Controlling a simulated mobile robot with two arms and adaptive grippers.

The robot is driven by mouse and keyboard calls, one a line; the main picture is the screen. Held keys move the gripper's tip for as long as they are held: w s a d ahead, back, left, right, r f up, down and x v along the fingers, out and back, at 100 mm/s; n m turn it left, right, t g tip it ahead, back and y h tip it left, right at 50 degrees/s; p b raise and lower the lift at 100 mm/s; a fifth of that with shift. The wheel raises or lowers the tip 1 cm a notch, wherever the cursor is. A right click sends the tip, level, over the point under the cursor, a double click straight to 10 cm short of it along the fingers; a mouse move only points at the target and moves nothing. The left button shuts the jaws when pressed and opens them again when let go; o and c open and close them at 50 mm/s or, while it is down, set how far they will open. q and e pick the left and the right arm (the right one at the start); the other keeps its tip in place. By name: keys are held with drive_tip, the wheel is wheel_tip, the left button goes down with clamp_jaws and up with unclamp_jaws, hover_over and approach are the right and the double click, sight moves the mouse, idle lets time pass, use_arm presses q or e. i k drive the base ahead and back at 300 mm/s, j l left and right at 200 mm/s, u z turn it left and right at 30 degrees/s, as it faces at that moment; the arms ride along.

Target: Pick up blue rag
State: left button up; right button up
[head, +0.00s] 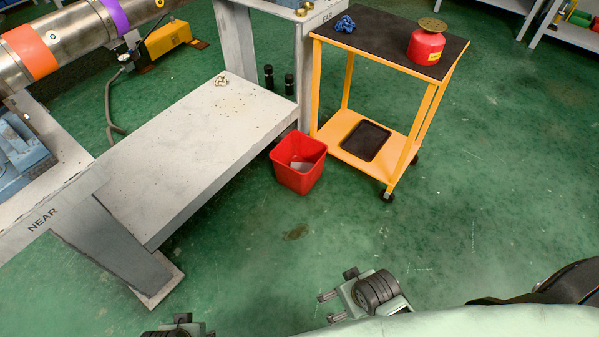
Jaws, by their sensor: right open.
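The blue rag (345,24) lies crumpled on the dark top of the yellow cart (385,38), near its back left corner. My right gripper (330,306) is at the bottom of the view, low in front and far from the rag. Its two fingers are apart and empty, pointing left. My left gripper (208,333) shows only in part at the bottom edge. Its fingers are mostly cut off, so I cannot tell their state.
A red can (426,47) with a brass-coloured lid stands right of the rag on the cart. A red bin (299,162) stands on the floor beside the cart. A grey bench (200,130) fills the left. The green floor in front is clear.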

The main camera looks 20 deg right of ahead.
sight(346, 22)
drive_tip(key=z, duration=1.25)
drive_tip(key=i+j+z, duration=0.2)
drive_tip(key=i+j, duration=0.25)
drive_tip(key=i, duration=0.15)
